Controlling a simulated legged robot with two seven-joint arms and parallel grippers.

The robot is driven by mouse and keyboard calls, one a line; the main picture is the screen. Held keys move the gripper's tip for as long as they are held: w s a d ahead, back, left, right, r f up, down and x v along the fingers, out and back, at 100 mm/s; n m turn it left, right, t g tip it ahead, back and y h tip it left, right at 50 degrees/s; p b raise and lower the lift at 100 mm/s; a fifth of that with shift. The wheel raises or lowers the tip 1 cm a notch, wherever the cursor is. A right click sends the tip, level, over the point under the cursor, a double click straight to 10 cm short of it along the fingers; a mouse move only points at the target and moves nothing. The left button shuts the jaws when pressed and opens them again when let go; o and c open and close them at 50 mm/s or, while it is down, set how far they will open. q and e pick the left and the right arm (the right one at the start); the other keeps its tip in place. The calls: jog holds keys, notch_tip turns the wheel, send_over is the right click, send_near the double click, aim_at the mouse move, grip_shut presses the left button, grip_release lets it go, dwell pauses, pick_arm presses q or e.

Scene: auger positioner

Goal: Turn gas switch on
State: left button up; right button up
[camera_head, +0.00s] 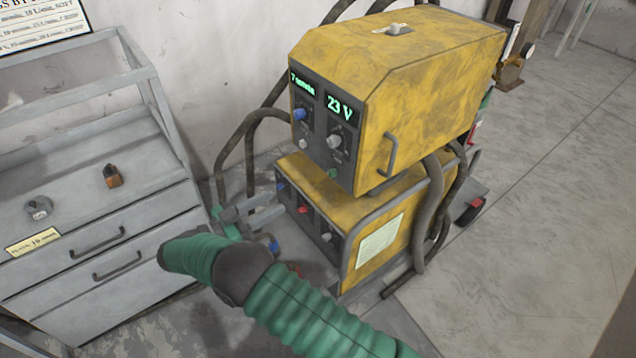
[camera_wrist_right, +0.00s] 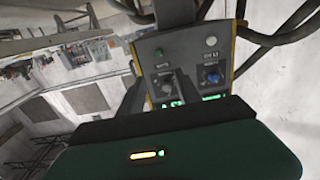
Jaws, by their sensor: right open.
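The yellow welding machine (camera_head: 425,75) stands at centre right. Its upper front panel carries a blue knob (camera_head: 299,114), a light grey knob (camera_head: 335,141), a white button (camera_head: 303,143) and a green button (camera_head: 332,173). I cannot read which control is the gas switch. My right gripper (camera_head: 268,206) is low in front of the machine, left of the lower box. In the right wrist view it is open (camera_wrist_right: 160,90), with the upside-down panel ahead, the grey knob (camera_wrist_right: 168,84) between the fingers in the picture and the blue knob (camera_wrist_right: 211,76) to the right. My left gripper is out of view.
The lower yellow box (camera_head: 345,200) has more knobs and a side rail. Dark hoses (camera_head: 428,215) hang at its right. A grey cabinet (camera_head: 95,230) at left bears a small brown block (camera_head: 112,176) and a metal piece (camera_head: 38,208). Open floor lies at right.

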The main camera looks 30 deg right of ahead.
jog(key=p, duration=0.1)
send_near(329, 174)
jog(key=d, duration=0.6)
jog(key=shift+w+d+r+p, duration=0.1)
jog(key=shift+w+r+p, duration=0.1)
jog(key=shift+p, duration=0.1)
jog(key=shift+d, duration=0.3)
jog(key=shift+w+d, duration=0.1)
jog(key=shift+d, duration=0.25)
jog(key=shift+d+f, duration=0.25)
jog(key=shift+d, duration=0.45)
jog(key=shift+c, duration=1.2)
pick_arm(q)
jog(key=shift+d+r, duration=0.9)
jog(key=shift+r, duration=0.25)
pick_arm(e)
jog(key=shift+a+r, duration=0.1)
jog(key=shift+a, duration=0.2)
grip_shut()
